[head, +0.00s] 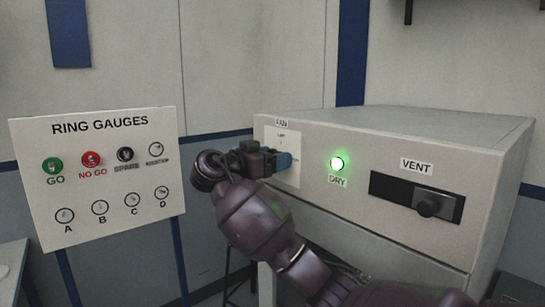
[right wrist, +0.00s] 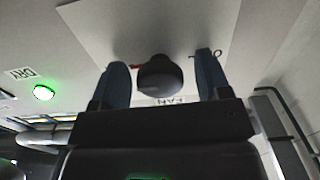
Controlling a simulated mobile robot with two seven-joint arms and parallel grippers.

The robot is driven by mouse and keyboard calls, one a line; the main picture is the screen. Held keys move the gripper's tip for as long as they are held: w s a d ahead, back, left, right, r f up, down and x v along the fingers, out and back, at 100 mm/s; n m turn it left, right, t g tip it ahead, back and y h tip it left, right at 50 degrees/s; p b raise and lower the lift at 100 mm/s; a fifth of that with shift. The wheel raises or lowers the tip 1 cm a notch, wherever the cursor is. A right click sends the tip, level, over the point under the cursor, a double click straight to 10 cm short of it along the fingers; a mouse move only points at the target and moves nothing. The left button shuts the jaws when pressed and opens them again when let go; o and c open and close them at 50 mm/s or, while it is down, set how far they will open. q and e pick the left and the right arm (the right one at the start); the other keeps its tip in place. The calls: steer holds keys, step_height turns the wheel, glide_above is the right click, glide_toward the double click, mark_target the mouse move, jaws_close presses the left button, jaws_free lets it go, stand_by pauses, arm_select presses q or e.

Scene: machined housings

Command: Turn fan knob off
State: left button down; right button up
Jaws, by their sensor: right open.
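The fan knob (right wrist: 160,78) is a dark round knob on a white plate (right wrist: 95,25) on the grey housing. In the right wrist view it sits between the two blue fingers of my right gripper (right wrist: 162,80), with a gap on each side. The gripper is open and not closed on it. A small red mark shows beside the knob, and the FAN label (right wrist: 168,101) is partly visible. In the head view my right gripper (head: 286,160) is in front of the white plate (head: 283,135) and hides the knob. The knob's setting cannot be read. My left gripper is not in view.
The grey housing (head: 400,125) also carries a lit green DRY lamp (head: 337,163) and a VENT slider (head: 427,206) to the right. A RING GAUGES board (head: 110,180) on blue legs stands at the left, close to my right wrist in the picture.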

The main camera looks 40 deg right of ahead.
steer(key=shift+c, duration=1.1)
steer(key=c, duration=0.7)
